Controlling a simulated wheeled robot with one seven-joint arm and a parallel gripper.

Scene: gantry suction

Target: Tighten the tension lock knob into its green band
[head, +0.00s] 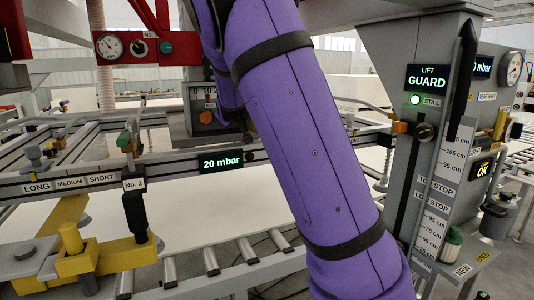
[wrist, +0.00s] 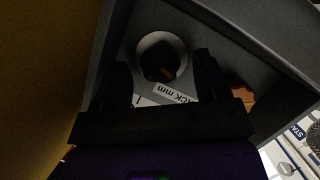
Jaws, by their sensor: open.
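My gripper (wrist: 164,78) is open, one dark finger on each side of the knob in the picture. Contact or depth cannot be judged. In the head view my purple arm crosses the middle and the gripper's fingertips cannot be made out.
The head view shows a grey post with a scale (head: 437,190) and a lit "GUARD" display (head: 428,78) at right. A rail with a "20 mbar" display (head: 221,162) runs across the left. Yellow brackets (head: 90,262) stand at lower left, rollers (head: 212,262) below.

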